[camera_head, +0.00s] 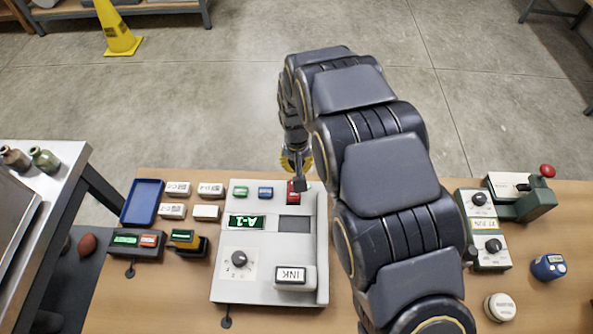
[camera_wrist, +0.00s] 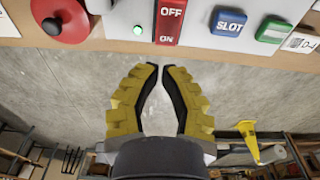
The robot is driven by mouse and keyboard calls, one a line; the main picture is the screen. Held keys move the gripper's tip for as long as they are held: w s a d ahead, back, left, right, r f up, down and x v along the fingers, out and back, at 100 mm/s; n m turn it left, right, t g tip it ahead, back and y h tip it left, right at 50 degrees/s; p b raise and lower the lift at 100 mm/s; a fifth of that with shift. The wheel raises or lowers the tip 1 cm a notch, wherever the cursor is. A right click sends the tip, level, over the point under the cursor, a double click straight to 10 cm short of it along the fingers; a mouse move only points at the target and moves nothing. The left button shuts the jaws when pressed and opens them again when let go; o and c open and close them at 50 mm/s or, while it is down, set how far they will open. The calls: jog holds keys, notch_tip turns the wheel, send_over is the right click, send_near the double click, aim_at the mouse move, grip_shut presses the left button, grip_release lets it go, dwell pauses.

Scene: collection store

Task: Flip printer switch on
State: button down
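The printer (camera_head: 225,285) is a light grey panel on the table, with a display reading A-1, a knob and an INK button. Its red switch (camera_head: 292,197) is at the far edge; in the wrist view the switch (camera_wrist: 170,22) shows OFF at the top and ON at the bottom. Which side is pressed is unclear. My gripper (camera_head: 296,165) is at the printer's far edge, by the switch. In the wrist view my gripper's yellow fingers (camera_wrist: 160,66) have their tips almost together, with nothing between them, just short of the switch's ON end.
A blue SLOT button (camera_wrist: 229,29) and a green button (camera_wrist: 273,30) sit beside the switch. A small green light (camera_wrist: 138,30) and a red disc with a black knob (camera_wrist: 62,22) are on its other side. My arm covers the table right of the printer.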

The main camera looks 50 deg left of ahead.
notch_tip(320, 180, up, 11)
jog(key=w+a, duration=0.1)
jog(key=shift+w+a, duration=0.25)
jog(key=shift+a, duration=0.05)
dwell(0.4)
